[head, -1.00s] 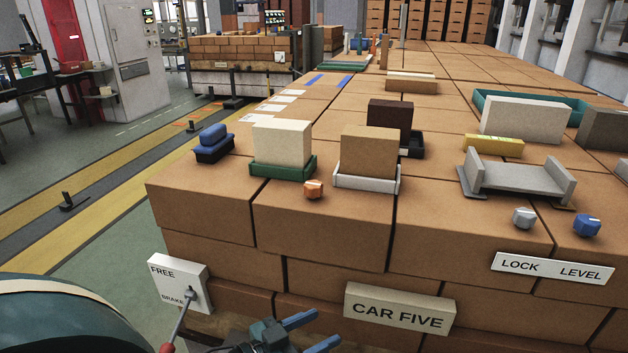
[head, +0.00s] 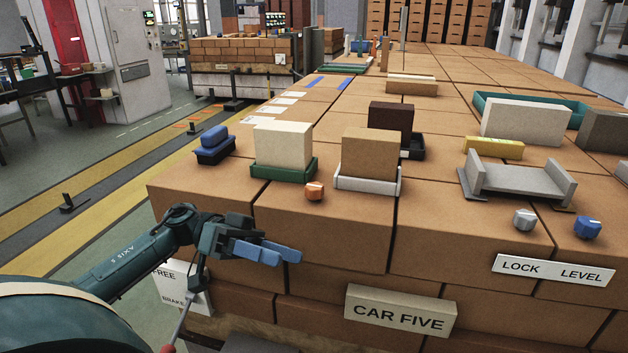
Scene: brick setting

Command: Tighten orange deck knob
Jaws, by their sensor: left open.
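The orange deck knob (head: 314,191) sits on the brick deck near its front edge, in front of the cream block in the green tray. A light mark shows on its top. My left gripper (head: 282,254) is in front of the brick stack's front face, lower than the knob and to its left. Its blue fingers point right; it is open, with nothing seen between the fingers, and apart from the knob. My right gripper is not in view.
A cream block (head: 283,144) in a green tray and a tan block (head: 369,153) in a white tray stand behind the knob. Grey (head: 525,219) and blue (head: 587,227) knobs sit to the right. The FREE/BRAKE plate (head: 170,284) with its lever is partly behind my left arm.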

